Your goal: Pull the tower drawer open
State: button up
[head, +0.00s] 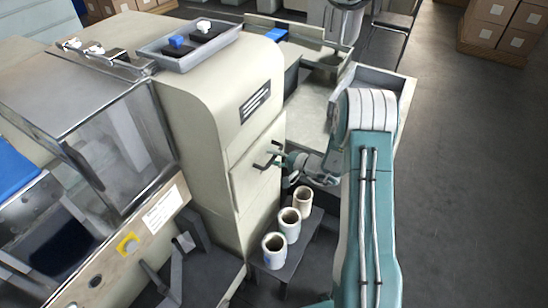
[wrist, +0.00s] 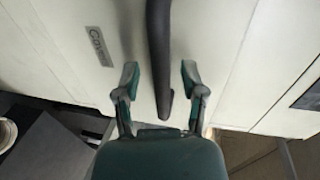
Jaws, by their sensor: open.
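The tower (head: 222,110) is a cream cabinet with a rounded top. Its drawer front (head: 258,168) faces right and carries a dark bar handle (head: 267,158). In the wrist view the drawer front (wrist: 205,50) fills most of the picture, and the black handle (wrist: 159,50) runs down from the top edge. My gripper (head: 279,156) is at the handle in the head view. In the wrist view my gripper (wrist: 160,75) is open, with one teal finger on each side of the handle and a gap on both sides. The drawer appears shut.
A grey tray (head: 190,42) sits on top of the tower. A cream bench (head: 312,100) stands behind my arm. Open floor (head: 460,170) lies to the right.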

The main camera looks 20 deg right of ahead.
grip_shut()
jog(key=shift+s, duration=0.1)
jog(key=f+v, duration=0.3)
jog(key=v, duration=1)
jog(key=s+f+v, duration=0.1)
jog(key=f+v, duration=0.2)
jog(key=v, duration=1.1)
jog(key=shift+s+d, duration=0.2)
jog(key=shift+d, duration=0.4)
grip_release()
jog(key=shift+w+d+r, duration=0.1)
